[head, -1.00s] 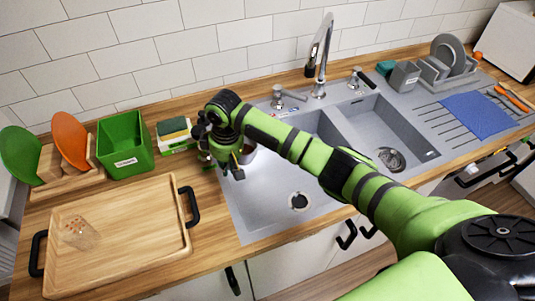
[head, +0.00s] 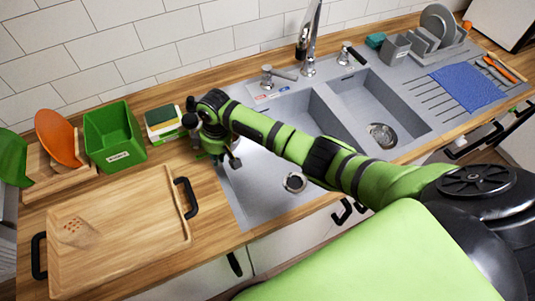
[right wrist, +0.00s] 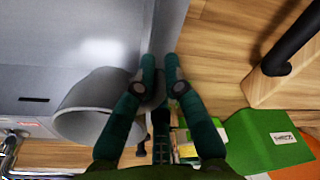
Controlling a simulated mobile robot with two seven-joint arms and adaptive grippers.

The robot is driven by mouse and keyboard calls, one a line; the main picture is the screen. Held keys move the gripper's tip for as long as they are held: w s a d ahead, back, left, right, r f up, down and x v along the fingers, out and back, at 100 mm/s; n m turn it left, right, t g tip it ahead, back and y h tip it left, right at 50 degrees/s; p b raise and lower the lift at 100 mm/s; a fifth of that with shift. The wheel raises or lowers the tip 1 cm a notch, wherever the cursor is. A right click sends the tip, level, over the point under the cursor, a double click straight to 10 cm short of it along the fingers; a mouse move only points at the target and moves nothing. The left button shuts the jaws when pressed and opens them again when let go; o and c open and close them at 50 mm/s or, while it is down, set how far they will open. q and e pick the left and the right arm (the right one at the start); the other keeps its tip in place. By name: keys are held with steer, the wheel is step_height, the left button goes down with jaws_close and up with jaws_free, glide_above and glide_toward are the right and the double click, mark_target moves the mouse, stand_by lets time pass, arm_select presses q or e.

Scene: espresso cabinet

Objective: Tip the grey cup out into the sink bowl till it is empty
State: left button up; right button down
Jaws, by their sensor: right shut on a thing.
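The grey cup (right wrist: 88,112) shows in the right wrist view, lying tilted with its wide mouth toward the picture's left. In the head view my right gripper and arm hide it. My right gripper (head: 230,160) is over the left edge of the sink bowl (head: 262,187). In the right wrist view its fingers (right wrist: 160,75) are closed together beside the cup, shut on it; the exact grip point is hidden. Whether anything is left inside the cup cannot be seen. My left gripper is not in view.
A wooden tray (head: 125,215) with black handles lies left of the sink. A green bin (head: 113,138), sponges (head: 163,117) and a plate rack stand behind it. The tap (head: 309,40) rises at the back. A second bowl (head: 375,105) and drainer with blue cloth (head: 467,87) are right.

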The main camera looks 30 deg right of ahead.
steer(key=shift+s+d+f+t+y, duration=0.1)
steer(key=shift+s+d+t+y, duration=0.35)
steer(key=shift+s+t, duration=0.15)
steer(key=shift+s+d+r+t+y, duration=0.3)
steer(key=shift+s+d+t+y, duration=0.05)
steer(key=shift+t+y, duration=0.35)
steer(key=shift+s+d+f+t+y, duration=0.3)
steer(key=shift+s+d+t+y, duration=0.2)
steer(key=shift+s, duration=0.1)
steer(key=shift+a+r, duration=0.1)
steer(key=shift+w, duration=0.1)
steer(key=shift+s+d+r+t+y, duration=0.15)
steer(key=shift+s+d+t+y, duration=0.15)
steer(key=shift+s+t, duration=0.15)
steer(key=shift+w, duration=0.15)
